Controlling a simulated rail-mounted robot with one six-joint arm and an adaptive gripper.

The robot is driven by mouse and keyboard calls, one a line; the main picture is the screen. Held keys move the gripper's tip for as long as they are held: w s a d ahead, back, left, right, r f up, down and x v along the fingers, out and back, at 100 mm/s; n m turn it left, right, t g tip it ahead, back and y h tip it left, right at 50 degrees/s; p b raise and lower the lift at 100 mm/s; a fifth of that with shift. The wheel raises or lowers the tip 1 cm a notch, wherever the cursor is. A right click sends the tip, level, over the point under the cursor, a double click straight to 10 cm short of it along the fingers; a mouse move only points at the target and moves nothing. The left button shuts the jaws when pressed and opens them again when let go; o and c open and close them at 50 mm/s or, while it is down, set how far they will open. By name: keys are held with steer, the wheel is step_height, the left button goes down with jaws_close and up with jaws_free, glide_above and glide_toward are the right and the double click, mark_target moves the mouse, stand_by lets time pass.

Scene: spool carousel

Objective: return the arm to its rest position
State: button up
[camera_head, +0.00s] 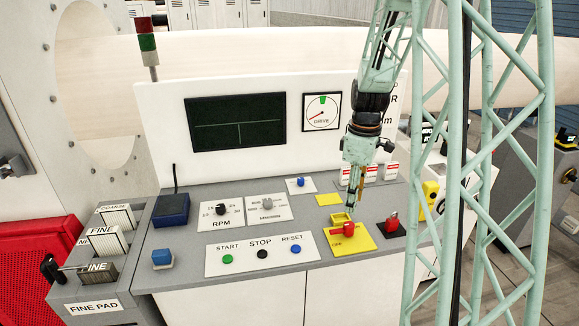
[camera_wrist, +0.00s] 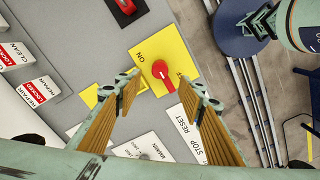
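My arm hangs down from the upper right in the head view. My gripper (camera_head: 353,202) points down just above the desk, over the far side of a yellow plate (camera_head: 363,242). In the wrist view my gripper (camera_wrist: 163,86) is open, its two wooden-faced fingers apart with nothing between them. A red rotary knob (camera_wrist: 161,72) on the yellow plate marked ON shows beyond the gap between the fingertips. The knob also shows in the head view (camera_head: 348,229). I cannot tell whether a finger touches anything.
A second red knob (camera_head: 393,219) sits on a black plate to the right. The console has a dark screen (camera_head: 237,122), a gauge (camera_head: 321,111) and a START, STOP, RESET button strip (camera_head: 262,253). A pale green lattice column (camera_head: 541,150) stands close at right. A blue box (camera_head: 171,210) stands at left.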

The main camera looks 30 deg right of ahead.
steer(key=s+a+r+m+t+b, duration=0.15)
steer(key=s+a+r, duration=0.25)
steer(key=a+r, duration=0.5)
steer(key=s+a+r+m+t+b, duration=0.15)
steer(key=s+a+r, duration=0.45)
steer(key=a, duration=0.6)
steer(key=s+a+r+m+b, duration=0.1)
steer(key=s+a+m, duration=0.1)
steer(key=s+a, duration=0.4)
steer(key=s+a+r+m+t+b, duration=0.1)
steer(key=s+a+r+m+b, duration=0.1)
steer(key=s+a, duration=0.5)
steer(key=shift+s+a+r, duration=0.2)
steer(key=shift+s, duration=2.55)
